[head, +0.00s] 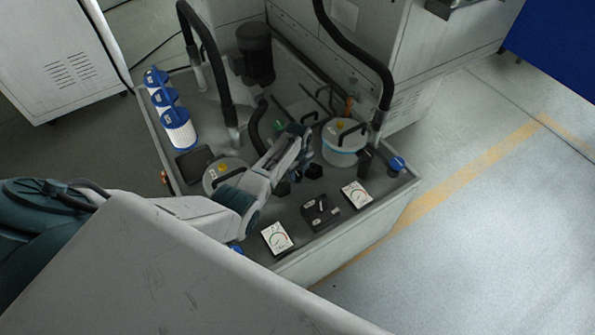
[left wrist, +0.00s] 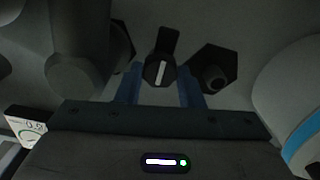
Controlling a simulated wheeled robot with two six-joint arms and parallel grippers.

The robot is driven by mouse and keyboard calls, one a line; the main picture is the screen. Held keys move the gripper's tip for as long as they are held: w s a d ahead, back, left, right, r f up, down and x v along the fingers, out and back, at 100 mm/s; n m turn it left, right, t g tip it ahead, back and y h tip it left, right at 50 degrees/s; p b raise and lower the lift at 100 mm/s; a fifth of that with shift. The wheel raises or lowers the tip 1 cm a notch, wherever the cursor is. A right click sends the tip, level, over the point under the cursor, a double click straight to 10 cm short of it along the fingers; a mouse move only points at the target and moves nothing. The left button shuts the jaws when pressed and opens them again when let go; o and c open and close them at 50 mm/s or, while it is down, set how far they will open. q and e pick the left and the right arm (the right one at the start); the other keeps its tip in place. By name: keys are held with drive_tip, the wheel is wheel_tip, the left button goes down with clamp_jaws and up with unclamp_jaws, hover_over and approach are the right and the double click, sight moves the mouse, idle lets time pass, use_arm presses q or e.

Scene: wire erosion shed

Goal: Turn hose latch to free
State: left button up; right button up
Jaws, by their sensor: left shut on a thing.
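The hose latch is a dark knob (left wrist: 159,72) with a white stripe in the left wrist view. Its stripe stands nearly upright in that picture, tilted slightly to the right. My left gripper (left wrist: 160,86) has its two blue fingers on either side of the knob and is shut on it. In the head view my left gripper (head: 295,165) is over the tank top, between the two round-lidded canisters. The arm hides the latch there. My right gripper is in neither view.
Dark hex fittings (left wrist: 213,72) flank the latch. White canisters (head: 343,140) stand close to the gripper. Dials (head: 277,237) and a black switch box (head: 320,212) line the front edge. Black hoses rise behind. Blue-capped filters (head: 180,130) stand at left. Floor at right is clear.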

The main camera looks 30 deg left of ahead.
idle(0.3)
use_arm(q)
drive_tip(key=o, duration=1)
